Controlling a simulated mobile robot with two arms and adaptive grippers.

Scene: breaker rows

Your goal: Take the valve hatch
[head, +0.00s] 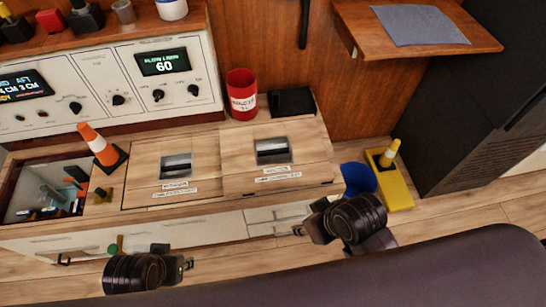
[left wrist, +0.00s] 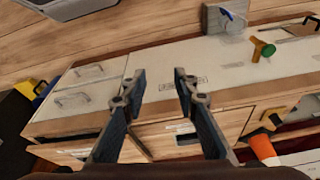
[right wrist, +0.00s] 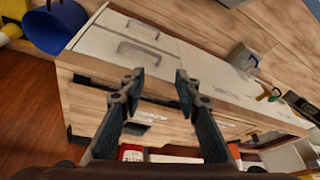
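Two wooden hatches with dark recessed grips lie closed side by side in the counter top: a left hatch (head: 150,185) and a right hatch (head: 240,160). Each has small white labels that are too small to read, so I cannot tell which is the valve hatch. My left gripper (head: 188,264) is open and empty, in front of the cabinet, below and apart from the left hatch. My right gripper (head: 300,231) is open and empty, in front of and below the right hatch. The open fingers also show in the left wrist view (left wrist: 155,85) and right wrist view (right wrist: 158,85).
An open compartment (head: 14,207) with several items inside is at the left. An orange cone (head: 97,145) stands between it and the left hatch. A red can (head: 242,96) stands behind the right hatch. A yellow block (head: 398,190) and blue object (head: 357,179) are at right.

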